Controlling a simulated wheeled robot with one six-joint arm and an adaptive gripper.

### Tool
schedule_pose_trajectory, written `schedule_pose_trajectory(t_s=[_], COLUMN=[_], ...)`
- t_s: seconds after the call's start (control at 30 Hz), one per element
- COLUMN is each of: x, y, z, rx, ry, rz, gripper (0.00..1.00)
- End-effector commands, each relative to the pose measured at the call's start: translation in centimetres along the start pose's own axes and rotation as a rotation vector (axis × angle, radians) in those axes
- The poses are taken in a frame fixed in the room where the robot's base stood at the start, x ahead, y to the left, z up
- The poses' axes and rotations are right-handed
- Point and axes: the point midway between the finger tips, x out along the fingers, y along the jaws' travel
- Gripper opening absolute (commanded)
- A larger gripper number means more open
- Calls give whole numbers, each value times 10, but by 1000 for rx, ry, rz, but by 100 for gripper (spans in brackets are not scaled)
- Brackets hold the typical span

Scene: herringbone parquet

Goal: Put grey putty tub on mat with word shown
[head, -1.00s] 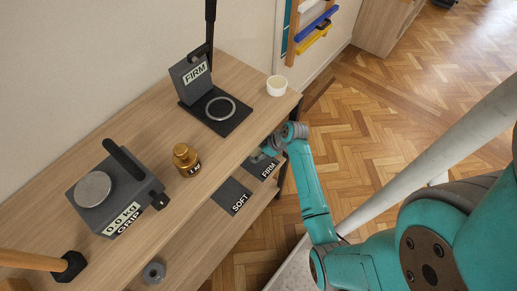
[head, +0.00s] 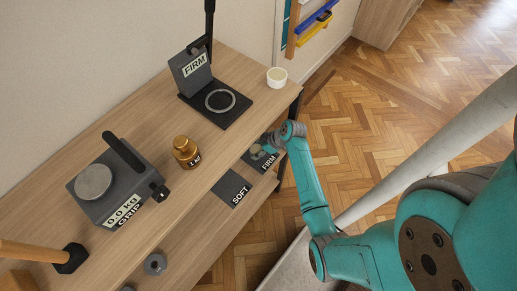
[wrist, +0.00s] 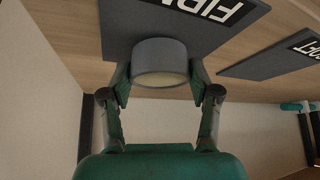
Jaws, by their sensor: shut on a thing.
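The grey putty tub (wrist: 160,62) is between the fingertips of my gripper (wrist: 158,75) in the wrist view, with its pale round end toward the camera. It is at the edge of the dark mat marked FIRM (wrist: 125,30); I cannot tell whether it touches the mat. In the head view my gripper (head: 262,151) is at the FIRM mat (head: 272,163) on the lower shelf, largely covering the tub. The mat marked SOFT (head: 231,188) lies beside it and also shows in the wrist view (wrist: 270,62). The press stand (head: 188,72) on the upper board shows the word FIRM.
The upper board (head: 150,105) overhangs the lower shelf. A grey round piece (head: 155,264) lies on the lower shelf at left.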

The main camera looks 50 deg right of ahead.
Motion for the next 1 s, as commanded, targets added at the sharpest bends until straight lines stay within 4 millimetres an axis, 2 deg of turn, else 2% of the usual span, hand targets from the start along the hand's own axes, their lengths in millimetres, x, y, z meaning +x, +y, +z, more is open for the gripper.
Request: schedule_pose_trajectory(t_s=[0.37,0.4,0.5,0.73,0.77,0.8,1.0], x=[4,4,4,4,4,4,4], y=[0,0,0,0,0,0,0], z=[3,3,3,3,3,3,3], rx=[0,-1,0,0,0,0,0], ry=[0,0,0,0,0,0,0], rz=[-1,0,0,0,-1,-1,0], gripper=[23,66,91,91,93,100,100])
